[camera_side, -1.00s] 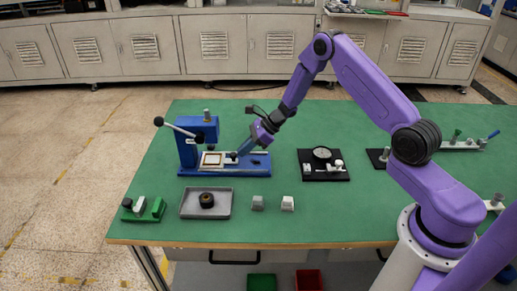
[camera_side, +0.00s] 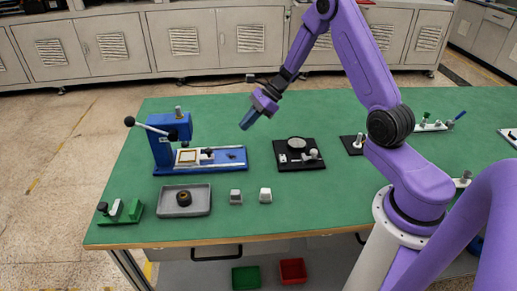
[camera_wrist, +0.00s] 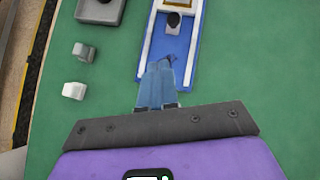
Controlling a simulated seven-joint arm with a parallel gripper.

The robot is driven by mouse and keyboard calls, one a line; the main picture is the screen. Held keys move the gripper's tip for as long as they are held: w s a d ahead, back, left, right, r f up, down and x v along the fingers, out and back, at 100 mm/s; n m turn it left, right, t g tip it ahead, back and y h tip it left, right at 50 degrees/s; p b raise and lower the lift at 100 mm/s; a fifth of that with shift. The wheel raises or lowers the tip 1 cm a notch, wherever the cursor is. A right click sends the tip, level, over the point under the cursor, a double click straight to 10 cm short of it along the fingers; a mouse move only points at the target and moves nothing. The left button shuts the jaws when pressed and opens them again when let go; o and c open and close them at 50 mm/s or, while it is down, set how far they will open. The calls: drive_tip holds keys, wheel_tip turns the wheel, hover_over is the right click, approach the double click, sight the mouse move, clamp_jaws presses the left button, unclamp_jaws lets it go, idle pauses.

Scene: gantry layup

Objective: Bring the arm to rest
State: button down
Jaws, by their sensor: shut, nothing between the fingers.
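My gripper (camera_side: 246,122) is shut and empty. In the side view it hangs in the air above the green table, up and to the right of the blue press fixture (camera_side: 205,165). Its blue fingers point down and to the left. In the wrist view the gripper's closed blue fingers (camera_wrist: 158,88) appear over the near end of the blue fixture base (camera_wrist: 177,50). My purple arm reaches in from the right of the side view.
A grey tray (camera_side: 205,206) holds a dark ring (camera_side: 184,198). Two small blocks (camera_side: 236,197) (camera_side: 265,195) stand beside it. A black plate with a dial (camera_side: 297,143) lies right of the fixture. A green stand (camera_side: 133,210) is at the front left. The table's back middle is clear.

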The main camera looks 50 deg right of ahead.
drive_tip(key=s+a+r+n+g+h, duration=0.1)
drive_tip(key=s+a+r+n+g, duration=0.25)
drive_tip(key=s+a+n, duration=0.45)
drive_tip(key=s+a+r+n+g+h, duration=0.1)
drive_tip(key=s+a+r+n+g, duration=0.25)
drive_tip(key=s+a+n, duration=0.5)
drive_tip(key=s+d+r+n+t+h, duration=0.1)
drive_tip(key=s+d+r+n+h, duration=0.1)
drive_tip(key=s+n, duration=0.7)
drive_tip(key=s+d+r+n+t+h, duration=0.2)
drive_tip(key=s+r+n+h, duration=0.1)
drive_tip(key=s+n, duration=0.7)
drive_tip(key=shift+s+d+r, duration=0.2)
drive_tip(key=shift+s, duration=0.1)
